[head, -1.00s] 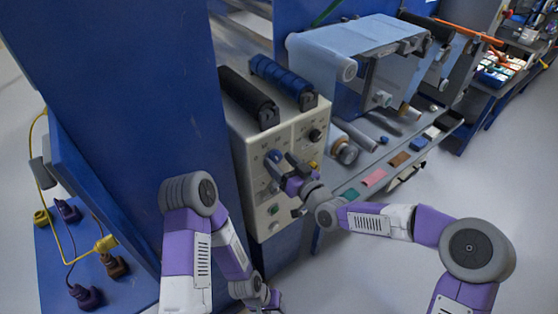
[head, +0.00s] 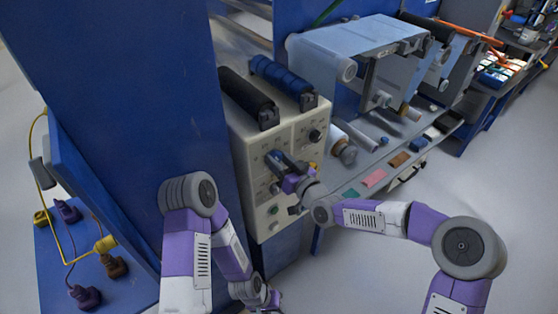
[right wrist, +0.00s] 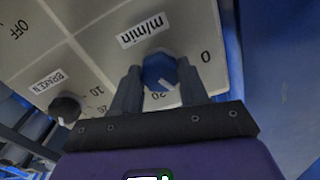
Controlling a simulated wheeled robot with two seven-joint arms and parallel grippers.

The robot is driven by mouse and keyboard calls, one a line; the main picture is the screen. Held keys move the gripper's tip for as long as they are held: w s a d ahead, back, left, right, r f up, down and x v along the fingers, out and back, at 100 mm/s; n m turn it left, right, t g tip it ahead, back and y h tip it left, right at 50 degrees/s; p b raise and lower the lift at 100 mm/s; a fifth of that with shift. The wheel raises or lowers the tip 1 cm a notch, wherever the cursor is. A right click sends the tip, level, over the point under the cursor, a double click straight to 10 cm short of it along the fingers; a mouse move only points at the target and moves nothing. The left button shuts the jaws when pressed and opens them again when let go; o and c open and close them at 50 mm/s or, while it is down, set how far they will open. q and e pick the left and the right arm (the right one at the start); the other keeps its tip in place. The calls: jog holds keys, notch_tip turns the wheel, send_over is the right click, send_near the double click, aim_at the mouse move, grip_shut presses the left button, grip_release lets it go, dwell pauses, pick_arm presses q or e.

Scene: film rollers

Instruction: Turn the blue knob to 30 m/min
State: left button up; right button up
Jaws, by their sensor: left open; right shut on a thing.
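The blue knob (right wrist: 160,72) sits on the pale control panel (right wrist: 190,30) under the "m/min" label in the right wrist view. Its white pointer mark faces down and slightly right, near the partly hidden "20"; a "0" shows to its right. My right gripper (right wrist: 158,82) has one finger on each side of the knob and is shut on it. In the head view, my right gripper (head: 284,166) is at the panel's front and mostly covers the knob. My left gripper (head: 268,298) is open, low at the bottom edge, away from the panel.
A black knob (right wrist: 65,107) marked "BRAKE N" is beside the blue one. A green button (head: 273,211) is lower on the panel. Black and blue rollers (head: 281,78) lie on top.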

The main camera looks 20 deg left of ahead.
jog(key=shift+m, duration=0.3)
jog(key=m+b, duration=0.2)
jog(key=m, duration=0.1)
jog(key=shift+f+m+b, duration=0.15)
jog(key=shift+m+b, duration=0.15)
jog(key=shift+b, duration=0.05)
jog(key=m+b, duration=0.2)
jog(key=m, duration=0.3)
jog(key=shift+b, duration=0.3)
jog(key=m+b, duration=0.2)
jog(key=m, duration=0.4)
jog(key=m+b, duration=0.2)
jog(key=m, duration=0.2)
jog(key=shift+m, duration=0.3)
jog(key=o, duration=1.1)
jog(key=shift+c, duration=0.2)
